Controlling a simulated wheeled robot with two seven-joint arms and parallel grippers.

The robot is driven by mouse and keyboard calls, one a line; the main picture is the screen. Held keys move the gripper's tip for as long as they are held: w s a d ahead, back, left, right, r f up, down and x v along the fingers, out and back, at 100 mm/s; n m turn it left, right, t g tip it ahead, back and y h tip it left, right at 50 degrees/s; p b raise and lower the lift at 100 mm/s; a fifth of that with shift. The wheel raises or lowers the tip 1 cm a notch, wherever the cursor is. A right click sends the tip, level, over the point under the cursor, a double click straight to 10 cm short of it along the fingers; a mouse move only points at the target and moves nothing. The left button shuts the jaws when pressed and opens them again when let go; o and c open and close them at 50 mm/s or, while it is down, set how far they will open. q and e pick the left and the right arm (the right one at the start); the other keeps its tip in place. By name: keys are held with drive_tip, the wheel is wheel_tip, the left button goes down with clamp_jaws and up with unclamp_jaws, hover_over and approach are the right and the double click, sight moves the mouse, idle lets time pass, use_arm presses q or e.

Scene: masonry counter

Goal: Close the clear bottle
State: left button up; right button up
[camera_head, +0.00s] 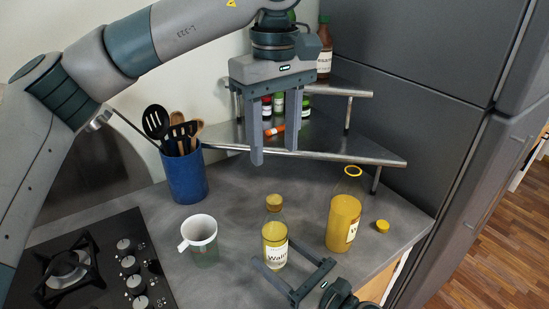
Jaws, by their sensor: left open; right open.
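A clear bottle (343,222) with yellow contents and a yellow ring at its open mouth stands upright on the grey counter. A small yellow cap (382,226) lies on the counter just right of it. A smaller clear bottle (274,245) with a pale label and a tan top stands to its left. My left gripper (274,155) is open and empty, pointing down above and left of the clear bottle. My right gripper (293,265) is open, low in front of the two bottles; nothing shows held between its fingers.
A white mug (200,237) and a blue utensil holder (184,175) stand at left, beside a black gas hob (85,262). A metal corner shelf (360,157) with jars stands behind. A dark fridge (415,90) borders the counter's right side.

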use_arm(q)
drive_tip(key=b, duration=0.5)
hover_over(275, 199)
wheel_tip(275, 199, down, 5)
drive_tip(key=shift+f, duration=0.1)
use_arm(e)
drive_tip(key=v, duration=1.4)
drive_tip(key=shift+s+d+f, duration=0.2)
use_arm(q)
drive_tip(key=shift+f+b, duration=0.35)
use_arm(e)
drive_tip(key=shift+s+d+r, duration=0.25)
drive_tip(key=shift+s+d, duration=0.45)
use_arm(q)
drive_tip(key=shift+r, duration=0.15)
use_arm(e)
drive_tip(key=shift+r, duration=0.1)
